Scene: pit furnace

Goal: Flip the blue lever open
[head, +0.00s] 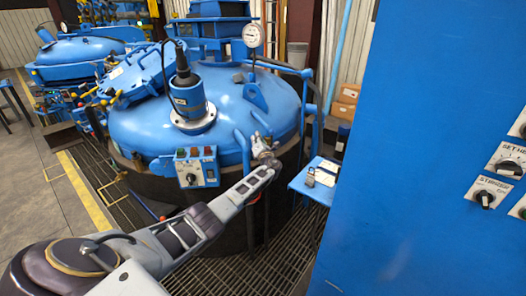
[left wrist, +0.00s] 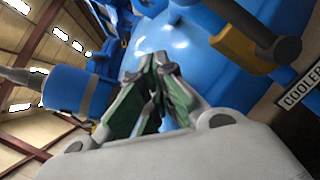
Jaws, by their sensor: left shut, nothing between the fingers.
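My left gripper (head: 262,143) is at the front right side of the blue domed furnace lid (head: 225,105). In the left wrist view its fingers (left wrist: 156,70) are closed together with nothing between them, and the blue lid surface lies beyond the tips. A blue bent bar (head: 243,150) stands just left of the gripper in the head view; I cannot tell for sure whether it is the lever or whether the fingers touch it. The left wrist view also shows a blue bar with a yellow-brown block (left wrist: 240,42) at upper right, apart from the fingers. My right gripper is not seen.
A small control box (head: 196,168) with knobs is at the lid's front. A blue motor housing (head: 188,98) and a round gauge (head: 253,35) rise from the lid. A small blue shelf (head: 316,190) is to the right, and a large blue cabinet (head: 425,150) blocks the far right.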

